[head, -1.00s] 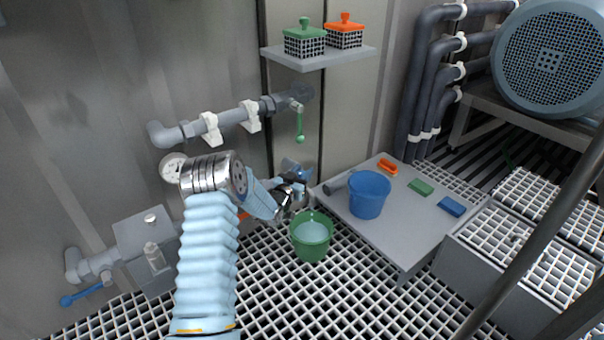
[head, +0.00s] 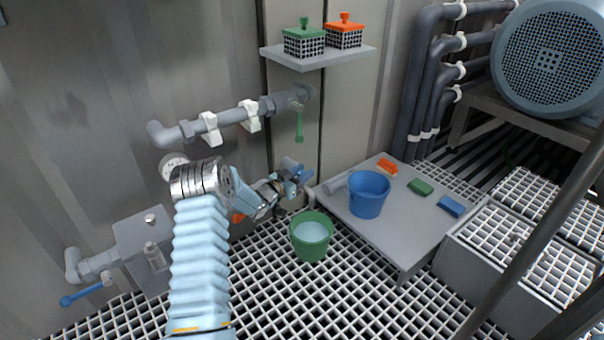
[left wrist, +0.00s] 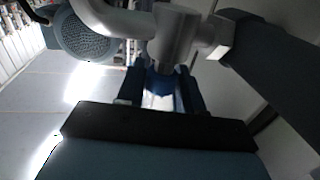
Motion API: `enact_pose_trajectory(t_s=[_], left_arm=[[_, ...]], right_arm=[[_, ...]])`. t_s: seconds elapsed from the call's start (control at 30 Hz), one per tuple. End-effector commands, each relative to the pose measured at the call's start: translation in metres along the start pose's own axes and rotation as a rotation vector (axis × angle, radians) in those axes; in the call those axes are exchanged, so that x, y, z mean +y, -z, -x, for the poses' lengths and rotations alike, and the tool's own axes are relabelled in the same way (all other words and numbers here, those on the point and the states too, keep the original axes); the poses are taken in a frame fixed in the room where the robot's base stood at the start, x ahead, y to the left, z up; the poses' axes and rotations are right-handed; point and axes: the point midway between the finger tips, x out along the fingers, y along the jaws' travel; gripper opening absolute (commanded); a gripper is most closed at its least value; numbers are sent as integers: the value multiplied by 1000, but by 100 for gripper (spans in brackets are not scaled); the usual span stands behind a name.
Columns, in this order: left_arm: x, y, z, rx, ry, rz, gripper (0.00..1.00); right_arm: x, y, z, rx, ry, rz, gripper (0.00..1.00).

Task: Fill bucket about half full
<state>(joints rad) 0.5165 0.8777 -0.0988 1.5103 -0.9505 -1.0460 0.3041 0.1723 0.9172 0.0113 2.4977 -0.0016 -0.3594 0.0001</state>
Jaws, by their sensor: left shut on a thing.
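A green bucket (head: 311,243) stands upright on the white floor grating below a grey tap spout (head: 309,198). Pale water (head: 311,231) shows inside it, clearly below the rim; I cannot tell whether water is running. My left gripper (head: 298,176) is at the low tap by the wall, just above and behind the bucket. It is shut on a blue part that looks like the tap handle, seen between the fingers in the left wrist view (left wrist: 160,83). The grey tap body (left wrist: 174,38) lies just beyond the fingers. My right gripper is not in view.
A blue bucket (head: 368,197) stands on a low grey table (head: 400,240) with orange, green (head: 420,187) and blue (head: 451,206) blocks. A pipe with a hanging green handle (head: 299,127) runs above my arm. A shelf (head: 318,57) holds two lidded baskets.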

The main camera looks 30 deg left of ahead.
Motion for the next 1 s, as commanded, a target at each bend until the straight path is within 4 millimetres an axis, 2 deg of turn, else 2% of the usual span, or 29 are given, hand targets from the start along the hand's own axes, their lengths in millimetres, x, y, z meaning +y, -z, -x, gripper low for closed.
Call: enact_pose_trajectory(t_s=[0.03,0.07,0.17,0.2,0.43,0.53,0.8,1.0], left_arm=[[-1,1,0,2,1,-1,6],[-1,1,0,2,1,-1,39],[0,1,0,2,1,-1,54],[0,1,0,2,1,-1,57],[0,1,0,1,1,-1,57],[-1,1,6,0,2,0,57],[-1,2,53,-1,3,0,57],[-1,1,74,0,1,0,57]], right_arm=[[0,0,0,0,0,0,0],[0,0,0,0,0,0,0],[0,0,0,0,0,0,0],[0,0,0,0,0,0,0],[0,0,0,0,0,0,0],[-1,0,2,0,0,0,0],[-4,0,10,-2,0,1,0],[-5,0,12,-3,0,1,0]])
